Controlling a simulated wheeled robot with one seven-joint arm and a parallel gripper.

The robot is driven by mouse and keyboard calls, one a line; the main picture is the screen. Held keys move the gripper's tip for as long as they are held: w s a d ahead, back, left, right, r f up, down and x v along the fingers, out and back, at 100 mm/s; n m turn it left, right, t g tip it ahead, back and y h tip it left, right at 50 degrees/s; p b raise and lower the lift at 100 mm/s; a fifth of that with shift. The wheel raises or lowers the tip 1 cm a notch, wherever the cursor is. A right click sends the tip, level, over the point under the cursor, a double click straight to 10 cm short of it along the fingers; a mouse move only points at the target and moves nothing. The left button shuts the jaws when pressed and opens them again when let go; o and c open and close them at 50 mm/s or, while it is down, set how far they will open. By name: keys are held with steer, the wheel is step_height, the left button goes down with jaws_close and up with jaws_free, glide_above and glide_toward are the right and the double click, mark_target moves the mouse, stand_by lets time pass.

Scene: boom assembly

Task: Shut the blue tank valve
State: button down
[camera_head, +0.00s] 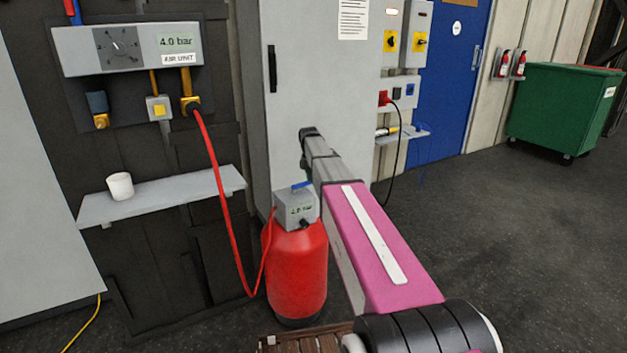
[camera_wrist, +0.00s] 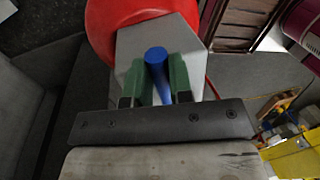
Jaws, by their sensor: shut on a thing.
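The red tank (camera_head: 297,270) stands on the floor below the wall shelf, with a grey valve box (camera_head: 296,208) on top. The box bears a small display, too small to read surely. The blue valve handle (camera_head: 302,185) lies across the top of the box, partly visible beside my arm. In the wrist view, my gripper (camera_wrist: 159,78) has its green fingers on both sides of the blue handle (camera_wrist: 156,58), shut on it, above the grey box (camera_wrist: 126,50) and red tank (camera_wrist: 98,22). My gripper's fingers are hidden in the head view.
A red hose (camera_head: 220,190) runs from the wall air unit (camera_head: 128,48), reading 4.0 bar, down to the tank. A shelf (camera_head: 165,193) holds a white cup (camera_head: 120,186). A grey cabinet (camera_head: 300,80) stands behind the tank. The floor at right is clear before a green bin (camera_head: 565,108).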

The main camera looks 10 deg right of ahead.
steer(key=c, duration=1)
jaws_free()
steer(key=r, duration=0.3)
steer(key=w+r, duration=0.1)
steer(key=r, duration=0.3)
steer(key=w+r, duration=0.1)
steer(key=r, duration=0.2)
steer(key=shift+a+r, duration=0.3)
steer(key=shift+a, duration=0.1)
